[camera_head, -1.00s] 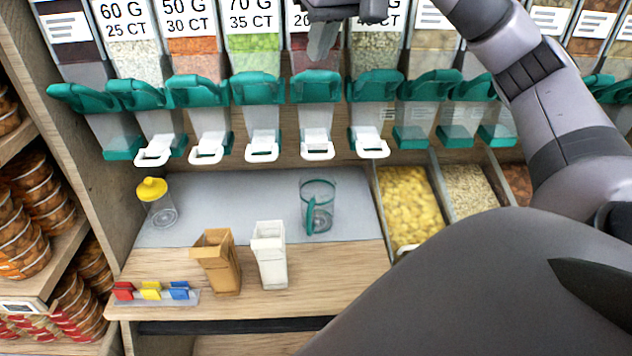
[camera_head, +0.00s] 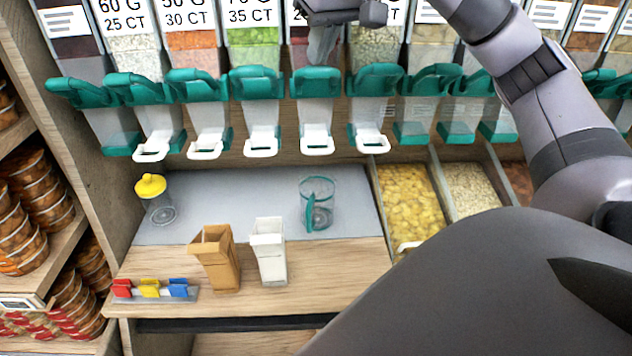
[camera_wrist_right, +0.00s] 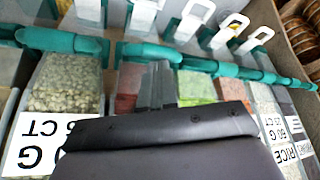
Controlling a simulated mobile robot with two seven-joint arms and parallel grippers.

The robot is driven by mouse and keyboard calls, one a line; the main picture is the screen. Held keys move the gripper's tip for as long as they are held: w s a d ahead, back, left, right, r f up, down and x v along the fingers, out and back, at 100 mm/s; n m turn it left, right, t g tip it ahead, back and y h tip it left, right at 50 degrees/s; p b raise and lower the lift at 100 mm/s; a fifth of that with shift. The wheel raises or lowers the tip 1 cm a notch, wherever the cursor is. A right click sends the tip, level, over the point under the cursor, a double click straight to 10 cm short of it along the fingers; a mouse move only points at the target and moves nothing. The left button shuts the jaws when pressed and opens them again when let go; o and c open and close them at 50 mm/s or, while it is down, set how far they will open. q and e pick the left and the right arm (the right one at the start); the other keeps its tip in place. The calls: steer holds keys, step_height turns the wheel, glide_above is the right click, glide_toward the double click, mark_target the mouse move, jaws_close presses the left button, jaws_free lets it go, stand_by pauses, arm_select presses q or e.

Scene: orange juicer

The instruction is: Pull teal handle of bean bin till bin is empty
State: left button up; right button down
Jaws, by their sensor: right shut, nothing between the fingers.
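A row of clear dispenser bins has teal handles. The bin with dark red contents (camera_head: 299,58) is partly hidden behind my right gripper (camera_head: 321,45) at the top middle. Its teal handle (camera_head: 317,83) is just below the fingertips, with a white pull loop (camera_head: 317,151) under it. The right gripper is shut and empty, its fingers pointing down. In the right wrist view the fingers (camera_wrist_right: 163,85) are close to the teal handle (camera_wrist_right: 150,51), and red contents (camera_wrist_right: 129,85) show beside them. I cannot tell whether the fingers touch the handle. My left gripper is not in view.
A clear cup with a teal handle (camera_head: 318,205) stands on the grey mat (camera_head: 245,200) below. A brown container (camera_head: 215,262), a white container (camera_head: 269,255) and a yellow-topped jar (camera_head: 153,198) stand nearby. Open food troughs (camera_head: 412,205) lie right. Neighbouring bins crowd the gripper.

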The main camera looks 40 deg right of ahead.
mark_target(319, 68)
step_height(319, 68, down, 3)
steer(key=shift+a+f+b, duration=0.1)
steer(key=shift+b, duration=0.9)
steer(key=shift+s+a+f+b, duration=0.1)
steer(key=shift+s+f+b, duration=0.05)
steer(key=shift+f+b, duration=0.2)
steer(key=shift+s+a+f+b, duration=0.15)
steer(key=shift+f+b, duration=0.1)
steer(key=shift+f, duration=0.2)
steer(key=r+p, duration=0.6)
steer(key=p, duration=0.1)
steer(key=shift+w+d+r, duration=0.15)
steer(key=shift+w+d, duration=0.25)
stand_by(1.0)
